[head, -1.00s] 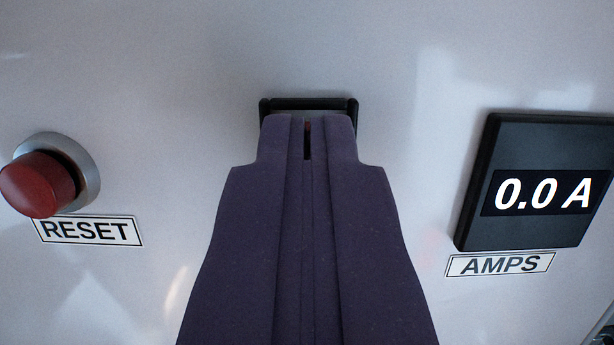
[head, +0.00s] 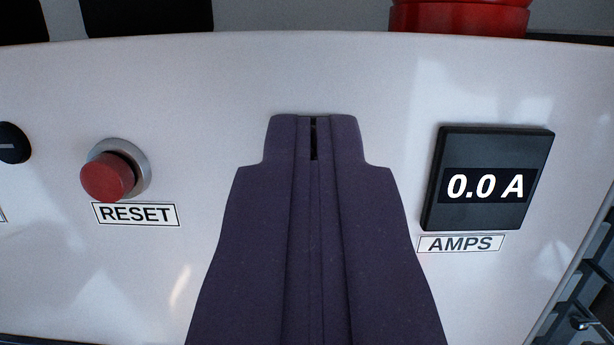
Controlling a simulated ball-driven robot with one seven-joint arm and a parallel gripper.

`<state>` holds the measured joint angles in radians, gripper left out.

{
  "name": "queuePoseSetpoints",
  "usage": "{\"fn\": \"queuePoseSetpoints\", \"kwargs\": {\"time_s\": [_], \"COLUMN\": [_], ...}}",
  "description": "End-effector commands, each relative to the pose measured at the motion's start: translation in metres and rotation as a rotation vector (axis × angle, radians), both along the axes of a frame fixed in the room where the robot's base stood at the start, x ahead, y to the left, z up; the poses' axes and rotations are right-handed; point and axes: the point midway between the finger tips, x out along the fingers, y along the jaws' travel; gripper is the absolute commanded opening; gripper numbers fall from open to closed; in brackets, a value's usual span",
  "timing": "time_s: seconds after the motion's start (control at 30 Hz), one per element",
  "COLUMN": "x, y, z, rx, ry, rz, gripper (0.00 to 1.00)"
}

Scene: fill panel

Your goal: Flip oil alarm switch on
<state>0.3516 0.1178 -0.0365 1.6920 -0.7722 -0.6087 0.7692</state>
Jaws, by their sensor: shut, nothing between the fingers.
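My gripper (head: 313,120) is shut and empty, pointing at the white panel (head: 230,110) in the middle of the head view. The switch behind my gripper is hidden now; only a sliver of dark shows between the fingertips. I cannot tell the switch's position, and no oil alarm label is visible. I cannot tell whether the fingertips touch anything.
A red RESET button (head: 108,177) is to the left of my gripper. A black AMPS display (head: 490,180) reading 0.0 A is to the right. A black knob (head: 12,143) is at the left edge. A red object (head: 460,18) stands behind the panel's top edge.

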Motion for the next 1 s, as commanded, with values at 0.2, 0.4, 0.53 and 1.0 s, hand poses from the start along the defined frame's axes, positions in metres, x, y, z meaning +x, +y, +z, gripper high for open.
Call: {"fn": "queuePoseSetpoints", "kwargs": {"time_s": [0.2,0.4,0.53,1.0], "x": [-0.025,-0.059,-0.08,-0.097], "y": [0.001,0.0,-0.001,-0.001], "z": [0.006,0.014,0.018,0.021], "rx": [-0.002,-0.002,-0.001,0.0], "ry": [-0.001,-0.002,-0.002,0.001], "rz": [0.0,0.0,0.0,0.001], "gripper": [0.0,0.0,0.0,0.0]}}
